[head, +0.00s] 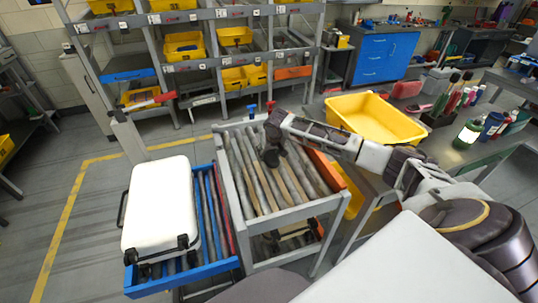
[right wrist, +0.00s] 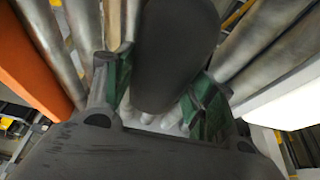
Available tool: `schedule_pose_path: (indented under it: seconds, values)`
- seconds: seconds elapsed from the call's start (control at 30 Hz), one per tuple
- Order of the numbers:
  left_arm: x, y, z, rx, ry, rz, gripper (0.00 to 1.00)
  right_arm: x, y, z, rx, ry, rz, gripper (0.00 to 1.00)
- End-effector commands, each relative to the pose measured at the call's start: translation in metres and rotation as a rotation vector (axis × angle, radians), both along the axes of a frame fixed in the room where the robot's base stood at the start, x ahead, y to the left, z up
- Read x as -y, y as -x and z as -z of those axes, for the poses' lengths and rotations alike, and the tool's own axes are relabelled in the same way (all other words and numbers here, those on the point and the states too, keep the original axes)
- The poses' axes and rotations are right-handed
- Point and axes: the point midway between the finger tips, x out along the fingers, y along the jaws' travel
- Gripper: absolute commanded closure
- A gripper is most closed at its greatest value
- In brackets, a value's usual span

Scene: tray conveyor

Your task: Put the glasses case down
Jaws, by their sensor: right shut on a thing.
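The glasses case (right wrist: 175,45) is a dark grey, smooth, rounded thing between the green-padded fingers of my right gripper (right wrist: 160,98) in the right wrist view. In the head view the gripper (head: 275,138) is over the roller conveyor (head: 334,203), and the case (head: 270,158) shows as a small dark shape below it. My right gripper is shut on the case. Metal rollers lie behind the case in the wrist view. I cannot tell whether the case touches them. My left gripper is not in view.
A white suitcase (head: 158,205) lies on the blue-framed roller section (head: 217,268) to the left. A yellow bin (head: 374,118) stands right of the conveyor, near several bottles (head: 468,133). Shelves with yellow bins (head: 184,46) stand behind. Rollers around the gripper look clear.

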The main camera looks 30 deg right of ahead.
Motion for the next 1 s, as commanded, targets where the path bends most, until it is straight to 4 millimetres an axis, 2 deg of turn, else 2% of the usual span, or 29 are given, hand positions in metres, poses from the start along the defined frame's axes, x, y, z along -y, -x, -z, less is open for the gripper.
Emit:
schedule_pose_path:
  seconds: [0.4, 0.6, 0.77, 1.0]
  values:
    - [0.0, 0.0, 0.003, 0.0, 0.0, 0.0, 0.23, 0.0, -0.001, -0.059, 0.003, -0.001, -0.001, 0.7]
    - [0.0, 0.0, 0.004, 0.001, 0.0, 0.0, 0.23, 0.0, -0.001, -0.081, 0.002, 0.0, 0.0, 0.7]
    - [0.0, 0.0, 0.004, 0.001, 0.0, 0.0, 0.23, 0.0, -0.001, -0.089, 0.002, 0.0, 0.0, 0.7]
    - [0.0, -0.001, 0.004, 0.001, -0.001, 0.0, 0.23, 0.0, 0.0, -0.091, 0.001, 0.0, 0.0, 0.7]
